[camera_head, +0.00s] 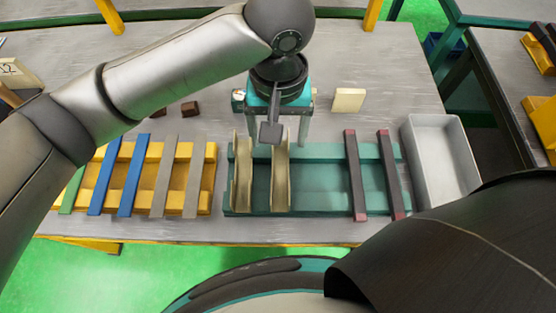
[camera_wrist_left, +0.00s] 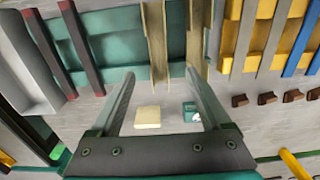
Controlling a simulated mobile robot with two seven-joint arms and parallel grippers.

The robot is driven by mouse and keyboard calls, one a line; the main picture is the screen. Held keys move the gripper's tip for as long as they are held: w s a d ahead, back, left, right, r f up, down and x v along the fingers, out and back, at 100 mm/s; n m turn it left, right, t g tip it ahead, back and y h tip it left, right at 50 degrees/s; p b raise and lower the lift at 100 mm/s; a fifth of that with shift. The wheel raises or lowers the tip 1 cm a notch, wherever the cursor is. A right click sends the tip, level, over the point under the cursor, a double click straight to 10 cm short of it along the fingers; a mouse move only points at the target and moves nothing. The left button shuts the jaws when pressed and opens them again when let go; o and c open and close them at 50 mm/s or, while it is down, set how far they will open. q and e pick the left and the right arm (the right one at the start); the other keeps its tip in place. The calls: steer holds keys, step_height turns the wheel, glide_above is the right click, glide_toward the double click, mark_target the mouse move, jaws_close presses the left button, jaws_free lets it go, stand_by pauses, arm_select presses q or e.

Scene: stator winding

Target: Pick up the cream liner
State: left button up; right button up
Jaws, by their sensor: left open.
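Two cream liners, long thin channel-like strips, lie across the left part of the teal rack (camera_head: 315,190). One cream liner (camera_head: 243,175) is at the rack's left end and the other cream liner (camera_head: 281,180) is a little to its right. My left gripper (camera_head: 276,138) is over the far edge of the rack, pointing down, open and empty. In the left wrist view, the open fingers (camera_wrist_left: 160,78) point toward the liners, one liner (camera_wrist_left: 155,40) ahead between them and the other (camera_wrist_left: 197,40) near the right finger. My right gripper is not in view.
Dark bars with red ends (camera_head: 355,175) lie on the rack's right part. A grey bin (camera_head: 442,160) stands right of it. A yellow rack (camera_head: 185,150) with green, blue and grey strips is on the left. A cream block (camera_head: 348,100) and brown blocks (camera_head: 189,108) sit behind.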

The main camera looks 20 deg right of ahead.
arm_select(q)
steer(key=b, duration=0.1)
glide_above(280, 173)
step_height(280, 173, down, 7)
steer(key=shift+a+r, duration=0.15)
steer(key=shift+f, duration=0.45)
step_height(280, 173, down, 5)
steer(key=shift+r+b, duration=0.1)
steer(key=shift+b, duration=0.65)
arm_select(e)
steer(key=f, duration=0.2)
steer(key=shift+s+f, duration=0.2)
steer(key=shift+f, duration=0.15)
arm_select(q)
steer(key=shift+c, duration=0.2)
steer(key=c, duration=1)
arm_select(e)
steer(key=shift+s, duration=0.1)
